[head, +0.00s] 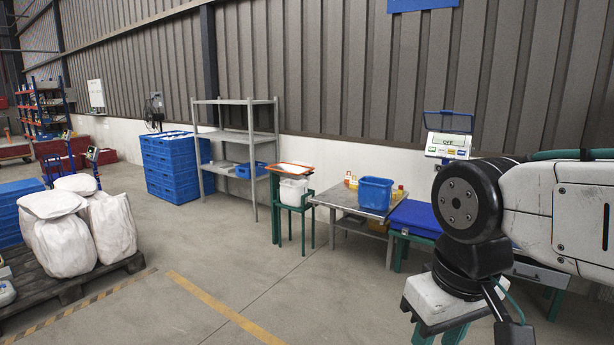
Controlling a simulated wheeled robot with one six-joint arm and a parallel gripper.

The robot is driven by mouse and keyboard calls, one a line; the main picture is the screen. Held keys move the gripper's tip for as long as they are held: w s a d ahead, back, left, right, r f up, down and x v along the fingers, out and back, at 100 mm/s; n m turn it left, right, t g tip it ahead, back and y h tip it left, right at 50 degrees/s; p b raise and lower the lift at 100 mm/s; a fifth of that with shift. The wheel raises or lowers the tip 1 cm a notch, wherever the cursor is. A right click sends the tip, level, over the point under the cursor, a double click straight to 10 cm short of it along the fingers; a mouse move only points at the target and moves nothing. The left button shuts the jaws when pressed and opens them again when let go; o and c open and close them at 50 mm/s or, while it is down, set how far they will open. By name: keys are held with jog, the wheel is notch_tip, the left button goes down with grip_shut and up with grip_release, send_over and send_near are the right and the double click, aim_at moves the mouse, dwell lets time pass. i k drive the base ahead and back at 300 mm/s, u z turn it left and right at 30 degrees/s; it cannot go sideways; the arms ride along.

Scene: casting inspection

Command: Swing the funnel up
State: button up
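I cannot make out a funnel for certain. A green stand (276,208) stands near the middle, with an orange-rimmed flat frame (290,168) on top and a whitish container (293,191) below the frame. My arm comes in from the right, and its black wrist ends at the lower right. Below the wrist is a whitish block with green parts under it, cut by the bottom edge. I cannot tell whether these are my gripper, and its fingers do not show clearly. Nothing is seen held.
A metal table (340,196) bears a blue bin (375,195) and small bottles. A scale display reading OFF (449,143) stands behind my arm. A grey shelf (236,138) and blue crates (170,165) line the wall. White sacks (68,240) sit on a pallet (70,295). The middle floor is clear.

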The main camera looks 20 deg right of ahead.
aim_at(293, 171)
jog(key=z, duration=0.1)
jog(key=i, duration=0.95)
jog(key=z, duration=0.3)
jog(key=i, duration=2.55)
jog(key=u, duration=0.2)
jog(key=i, duration=1.35)
jog(key=u, duration=0.2)
